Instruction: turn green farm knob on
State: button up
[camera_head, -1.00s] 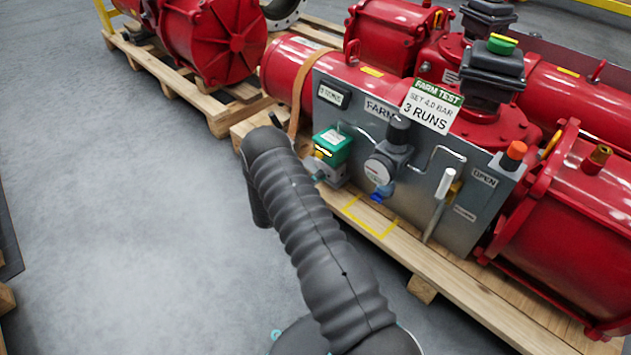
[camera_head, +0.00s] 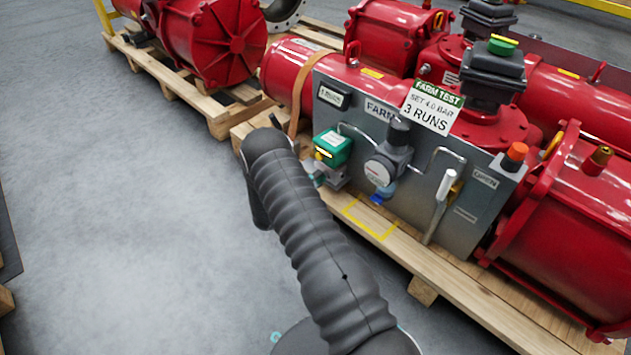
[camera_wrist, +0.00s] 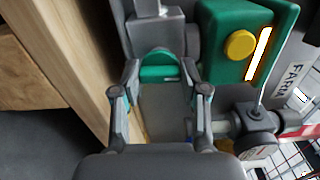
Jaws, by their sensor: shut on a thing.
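The green box (camera_head: 332,147) with a yellow button is at the left end of the grey panel in the head view. It also fills the top right of the wrist view (camera_wrist: 245,40). The green knob (camera_wrist: 158,71) sits beside this box, at the upper middle of the wrist view. My gripper (camera_wrist: 160,78) has one finger on each side of the knob and is shut on it. In the head view my gripper (camera_head: 316,178) is small and partly hidden behind my arm, at the box's lower left. The knob's exact angle is hard to tell.
A gauge regulator (camera_head: 381,170) with a black top stands just right of the box. A white lever handle (camera_head: 445,187) and metal tubes are further right. A wooden pallet (camera_head: 480,292) lies below, with a yellow square outline. Bare floor is at left.

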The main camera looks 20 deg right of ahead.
jog(key=shift+w, duration=0.1)
jog(key=o, duration=1.1)
jog(key=shift+d, duration=0.1)
jog(key=shift+o, duration=0.2)
jog(key=v, duration=1.2)
